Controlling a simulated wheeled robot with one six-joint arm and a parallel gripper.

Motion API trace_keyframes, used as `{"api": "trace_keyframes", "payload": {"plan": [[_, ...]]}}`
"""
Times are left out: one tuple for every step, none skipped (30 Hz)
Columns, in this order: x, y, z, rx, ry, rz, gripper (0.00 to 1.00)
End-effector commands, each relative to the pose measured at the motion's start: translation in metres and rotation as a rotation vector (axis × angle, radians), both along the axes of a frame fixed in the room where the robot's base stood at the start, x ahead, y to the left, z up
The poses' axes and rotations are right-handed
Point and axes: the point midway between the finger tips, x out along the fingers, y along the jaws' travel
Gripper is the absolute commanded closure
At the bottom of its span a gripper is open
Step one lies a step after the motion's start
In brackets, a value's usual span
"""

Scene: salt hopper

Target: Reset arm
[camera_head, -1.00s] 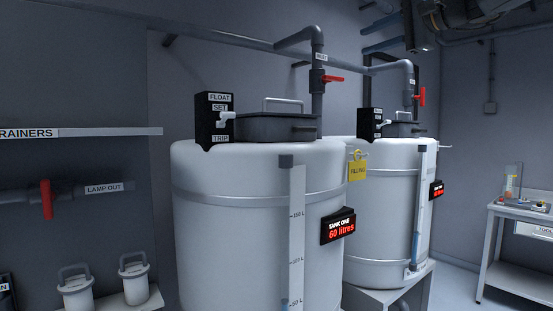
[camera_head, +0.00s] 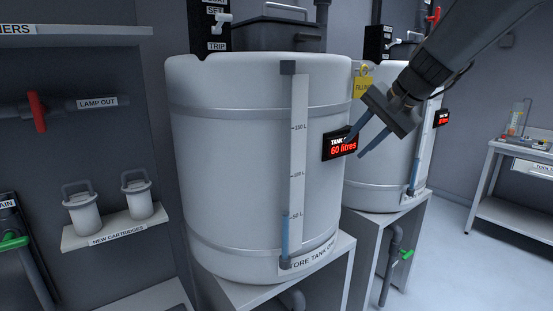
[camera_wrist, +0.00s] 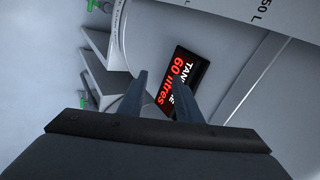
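My gripper (camera_head: 357,147) is in the head view, right of centre, reaching down and left from the upper right. Its two fingers are apart with nothing between them. It is in front of the right side of the white tank one (camera_head: 240,150), and one finger partly covers its black display (camera_head: 341,150), which reads 60 litres in red. Whether it touches the display I cannot tell. In the wrist view the open fingers (camera_wrist: 161,78) point toward the same display (camera_wrist: 172,68).
A second white tank (camera_head: 385,175) stands behind on the right, with a yellow tag (camera_head: 363,84) near it. A bench (camera_head: 510,165) is at far right. A shelf (camera_head: 110,228) with two cartridges is at left. Open floor (camera_head: 455,260) lies at lower right.

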Motion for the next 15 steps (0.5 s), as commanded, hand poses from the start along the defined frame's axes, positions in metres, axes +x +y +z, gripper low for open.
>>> {"api": "trace_keyframes", "payload": {"plan": [[-0.015,0.006,-0.037,-0.048,0.042,0.036,0.69],[-0.025,0.007,-0.056,-0.079,0.064,0.058,0.69],[-0.038,0.01,-0.08,-0.12,0.092,0.09,0.69],[-0.048,0.011,-0.098,-0.15,0.113,0.116,0.69],[-0.059,0.012,-0.115,-0.182,0.133,0.143,0.69],[-0.075,0.014,-0.138,-0.224,0.16,0.184,0.69],[-0.087,0.015,-0.155,-0.255,0.179,0.215,0.69],[-0.1,0.016,-0.172,-0.286,0.198,0.248,0.69],[-0.117,0.018,-0.194,-0.326,0.223,0.295,0.69],[-0.13,0.018,-0.209,-0.357,0.241,0.332,0.69],[-0.144,0.018,-0.224,-0.385,0.256,0.371,0.69],[-0.161,0.018,-0.242,-0.423,0.276,0.421,0.69],[-0.174,0.018,-0.254,-0.448,0.289,0.458,0.69],[-0.186,0.018,-0.265,-0.471,0.301,0.495,0.69],[-0.2,0.018,-0.278,-0.5,0.314,0.54,0.69]]}}
